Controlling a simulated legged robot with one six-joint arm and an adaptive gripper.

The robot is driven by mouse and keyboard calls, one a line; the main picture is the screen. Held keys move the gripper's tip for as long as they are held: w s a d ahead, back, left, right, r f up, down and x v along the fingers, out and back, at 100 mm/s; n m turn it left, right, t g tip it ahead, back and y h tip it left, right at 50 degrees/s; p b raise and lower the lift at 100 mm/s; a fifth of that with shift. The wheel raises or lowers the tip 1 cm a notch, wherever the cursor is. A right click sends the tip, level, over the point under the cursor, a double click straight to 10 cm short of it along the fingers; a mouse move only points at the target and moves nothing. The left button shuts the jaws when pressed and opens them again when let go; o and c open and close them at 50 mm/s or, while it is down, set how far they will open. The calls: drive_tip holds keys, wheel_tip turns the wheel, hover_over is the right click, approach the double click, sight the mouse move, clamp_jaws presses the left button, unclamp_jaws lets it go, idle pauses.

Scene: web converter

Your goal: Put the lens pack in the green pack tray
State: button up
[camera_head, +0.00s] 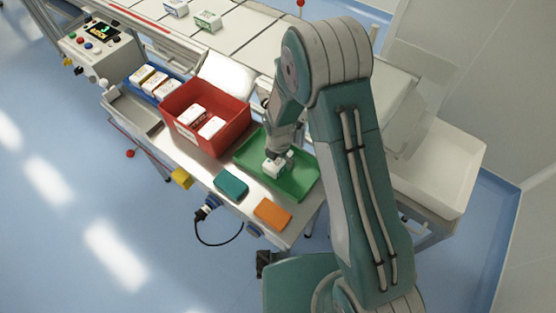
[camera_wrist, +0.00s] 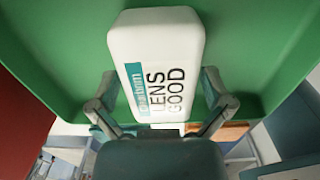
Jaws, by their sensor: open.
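The lens pack (camera_wrist: 155,60) is a small white box with a teal stripe and the words LENS GOOD. In the head view the lens pack (camera_head: 271,168) is inside the outline of the green pack tray (camera_head: 300,187); whether its underside touches the tray floor is hidden. The green tray (camera_wrist: 55,40) fills the background in the wrist view. My gripper (camera_head: 278,156) points down over the tray. In the wrist view my gripper (camera_wrist: 160,98) is open, with one finger on each side of the pack.
A red bin (camera_head: 243,117) with white packs stands left of the tray. A blue bin (camera_head: 133,72) holds several packs farther left. A teal pad (camera_head: 231,185) and an orange pad (camera_head: 272,213) lie at the bench's front. A conveyor (camera_head: 240,35) with boxes runs behind.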

wheel_tip(320, 180, up, 12)
drive_tip(key=shift+f, duration=0.2)
idle(0.6)
